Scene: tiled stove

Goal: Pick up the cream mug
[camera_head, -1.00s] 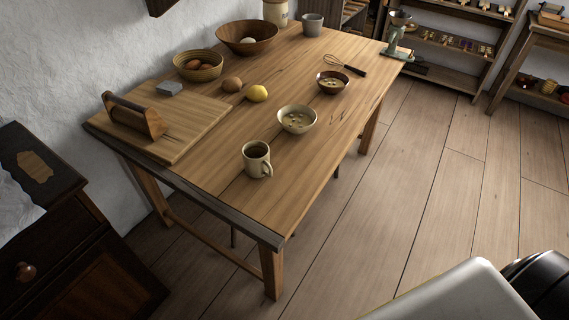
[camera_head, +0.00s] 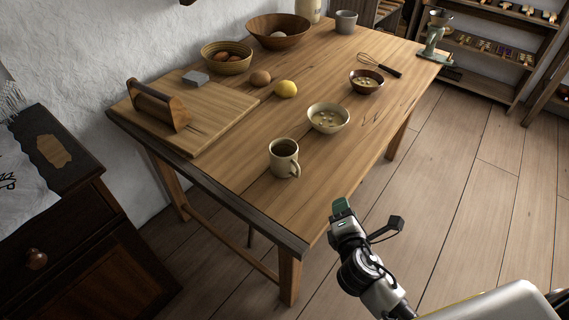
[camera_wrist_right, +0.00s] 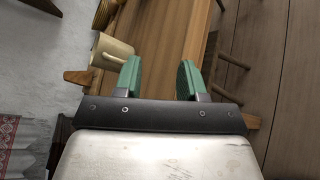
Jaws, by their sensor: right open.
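The cream mug (camera_head: 284,158) stands upright near the front edge of the wooden table (camera_head: 232,174), its handle to the right and a dark inside showing. In the right wrist view the mug (camera_wrist_right: 112,52) is at the upper left, just outside the left finger. My right gripper (camera_head: 342,208) is off the table's right front edge, to the lower right of the mug and apart from it. The right wrist view shows its two green fingers (camera_wrist_right: 160,80) spread with nothing between them. My left gripper is not in view.
A cream bowl (camera_head: 328,118) stands behind the mug to the right, with a brown bowl (camera_head: 366,81) beyond. A lemon (camera_head: 286,88), a cutting board (camera_head: 215,112) and a whisk (camera_head: 379,65) also lie on the table. A dark cabinet (camera_head: 75,215) stands at left. Table space around the mug is clear.

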